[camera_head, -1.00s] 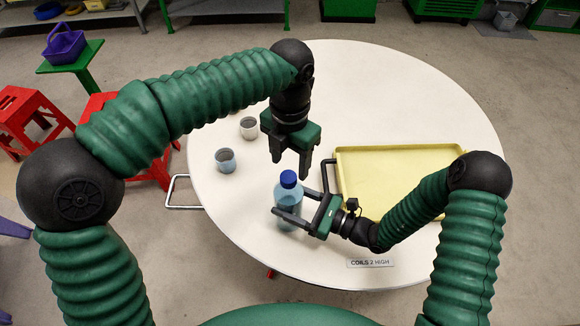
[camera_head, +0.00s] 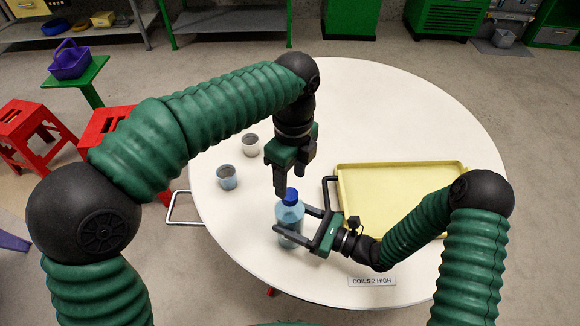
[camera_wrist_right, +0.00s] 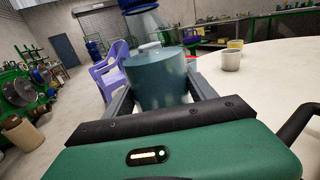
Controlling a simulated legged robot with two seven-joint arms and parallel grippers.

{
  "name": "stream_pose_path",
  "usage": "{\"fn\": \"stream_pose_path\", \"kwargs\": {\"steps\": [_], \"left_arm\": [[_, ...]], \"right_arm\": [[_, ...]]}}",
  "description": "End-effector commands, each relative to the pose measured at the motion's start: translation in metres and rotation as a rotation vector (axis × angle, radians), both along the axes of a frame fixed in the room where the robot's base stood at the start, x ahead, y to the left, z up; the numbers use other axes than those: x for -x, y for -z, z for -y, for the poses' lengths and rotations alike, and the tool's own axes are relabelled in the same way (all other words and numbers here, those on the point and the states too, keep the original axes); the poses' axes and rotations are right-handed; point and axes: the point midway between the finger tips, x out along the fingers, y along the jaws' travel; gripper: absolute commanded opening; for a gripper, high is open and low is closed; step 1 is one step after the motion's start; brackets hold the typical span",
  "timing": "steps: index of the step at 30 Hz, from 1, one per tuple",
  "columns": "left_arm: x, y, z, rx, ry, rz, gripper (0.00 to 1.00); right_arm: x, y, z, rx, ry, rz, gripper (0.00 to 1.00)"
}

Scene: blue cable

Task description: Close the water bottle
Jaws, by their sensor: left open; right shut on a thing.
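The water bottle (camera_head: 289,220) stands upright near the table's front edge, clear with bluish water inside. Its blue cap (camera_head: 291,195) is at the top; I cannot tell how tightly it sits. My right gripper (camera_head: 291,219) is shut on the bottle's body, one finger on each side. In the right wrist view the bottle (camera_wrist_right: 158,80) is between the fingers, with the blue cap (camera_wrist_right: 138,8) cut off at the top edge. My left gripper (camera_head: 292,182) is open, pointing down at the cap, one finger close beside its left. Contact with the cap cannot be told.
Two cups, one bluish (camera_head: 227,177) and one grey (camera_head: 250,145), stand left of the bottle. A yellow tray (camera_head: 400,170) with a dark handle lies to the right. A label plate (camera_head: 372,282) is at the front edge. The back of the round white table (camera_head: 390,105) is clear.

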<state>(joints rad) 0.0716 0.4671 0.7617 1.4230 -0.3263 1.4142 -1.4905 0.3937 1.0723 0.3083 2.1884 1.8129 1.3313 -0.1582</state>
Motion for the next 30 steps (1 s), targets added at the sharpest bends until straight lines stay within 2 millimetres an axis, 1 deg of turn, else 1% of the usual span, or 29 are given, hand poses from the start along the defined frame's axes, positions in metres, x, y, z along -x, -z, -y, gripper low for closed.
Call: {"fn": "stream_pose_path", "kwargs": {"steps": [1, 3, 5, 6, 8, 12, 15, 18, 21, 24, 30], "left_arm": [[0.000, -0.002, 0.000, -0.005, -0.150, 0.006, 0.52], [0.000, -0.004, 0.000, -0.011, -0.388, 0.012, 0.52], [0.000, -0.005, 0.000, -0.016, -0.590, 0.018, 0.52], [0.000, -0.007, 0.000, -0.018, -0.724, 0.022, 0.52], [0.000, -0.009, 0.000, -0.022, -0.927, 0.028, 0.52], [0.000, -0.015, 0.000, -0.024, -1.399, 0.040, 0.52], [0.000, -0.020, -0.001, -0.023, -1.710, 0.045, 0.52], [-0.001, -0.023, -0.001, -0.022, -1.954, 0.045, 0.52], [-0.001, -0.026, -0.001, -0.021, -2.109, 0.045, 0.52], [-0.001, -0.027, -0.001, -0.021, -2.180, 0.043, 0.52], [-0.001, -0.027, -0.001, -0.020, -2.191, 0.042, 0.52]], "right_arm": [[0.000, 0.000, 0.001, 0.001, 0.002, 0.000, 0.00], [0.000, 0.000, 0.001, 0.001, 0.002, 0.000, 0.00], [0.000, 0.000, 0.001, 0.001, 0.002, 0.000, 0.00], [0.000, 0.000, 0.001, 0.001, 0.002, 0.000, 0.00], [0.000, 0.000, 0.001, 0.001, 0.002, 0.000, 0.00], [-0.001, 0.000, 0.000, 0.001, 0.002, 0.000, 0.00], [-0.001, 0.000, 0.000, 0.001, 0.002, 0.000, 0.00], [-0.001, 0.000, 0.000, 0.001, 0.002, 0.000, 0.00], [-0.001, 0.000, 0.000, 0.001, 0.002, 0.000, 0.00], [-0.001, 0.000, 0.000, 0.001, 0.002, 0.000, 0.00], [0.000, 0.000, 0.000, 0.000, 0.001, 0.000, 0.00]]}}
